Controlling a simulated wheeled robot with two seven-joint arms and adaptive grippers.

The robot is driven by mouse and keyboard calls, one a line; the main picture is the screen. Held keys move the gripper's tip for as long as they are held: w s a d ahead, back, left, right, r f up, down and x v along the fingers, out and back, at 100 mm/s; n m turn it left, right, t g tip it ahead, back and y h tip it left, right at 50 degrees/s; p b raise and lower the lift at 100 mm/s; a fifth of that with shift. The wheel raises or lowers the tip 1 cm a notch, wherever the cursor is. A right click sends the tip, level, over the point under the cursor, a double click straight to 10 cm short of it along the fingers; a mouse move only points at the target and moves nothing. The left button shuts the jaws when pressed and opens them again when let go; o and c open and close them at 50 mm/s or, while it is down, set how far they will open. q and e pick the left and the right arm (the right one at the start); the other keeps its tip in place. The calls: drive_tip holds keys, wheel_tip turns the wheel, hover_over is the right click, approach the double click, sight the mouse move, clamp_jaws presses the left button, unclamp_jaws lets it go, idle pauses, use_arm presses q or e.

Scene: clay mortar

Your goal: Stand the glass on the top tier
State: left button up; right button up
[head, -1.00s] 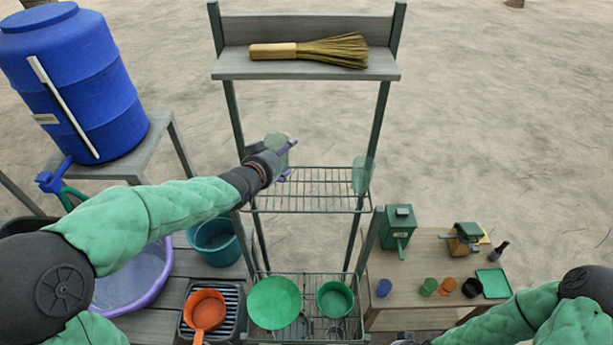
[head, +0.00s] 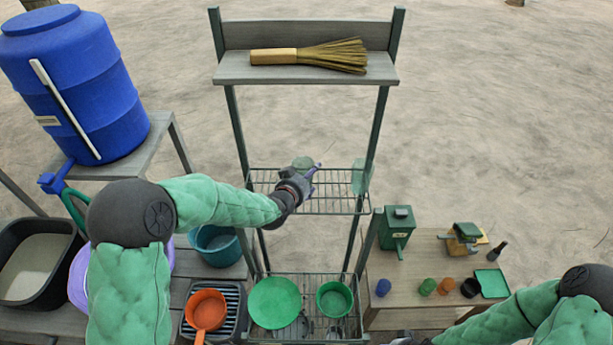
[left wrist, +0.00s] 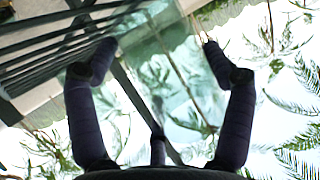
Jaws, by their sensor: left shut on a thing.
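My left gripper (head: 312,176) is shut on a clear greenish glass (head: 303,163), partly hidden behind the gripper in the head view. In the left wrist view the see-through glass (left wrist: 165,65) fills the space between the two dark fingers. The glass shows over the upper wire tier (head: 330,206), near its middle; I cannot tell whether it touches the wires. A second greenish glass (head: 361,177) stands at the right end of that tier. My right gripper (head: 404,339) is at the bottom edge, mostly cut off.
A wooden shelf with a broom (head: 310,56) is above the wire tier. The lower wire tier holds a green plate (head: 274,303) and green cup (head: 334,299). Rack posts stand at both sides. A side table (head: 420,265) with small cups is at right, a blue barrel (head: 75,85) at left.

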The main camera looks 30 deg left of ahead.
idle(0.3)
use_arm(q)
drive_tip(key=shift+f, duration=0.15)
drive_tip(key=o, duration=1.3)
drive_tip(key=shift+r, duration=0.25)
drive_tip(key=v, duration=1.2)
drive_tip(key=shift+b, duration=0.35)
drive_tip(key=shift+s+f, duration=0.1)
drive_tip(key=shift+f, duration=0.05)
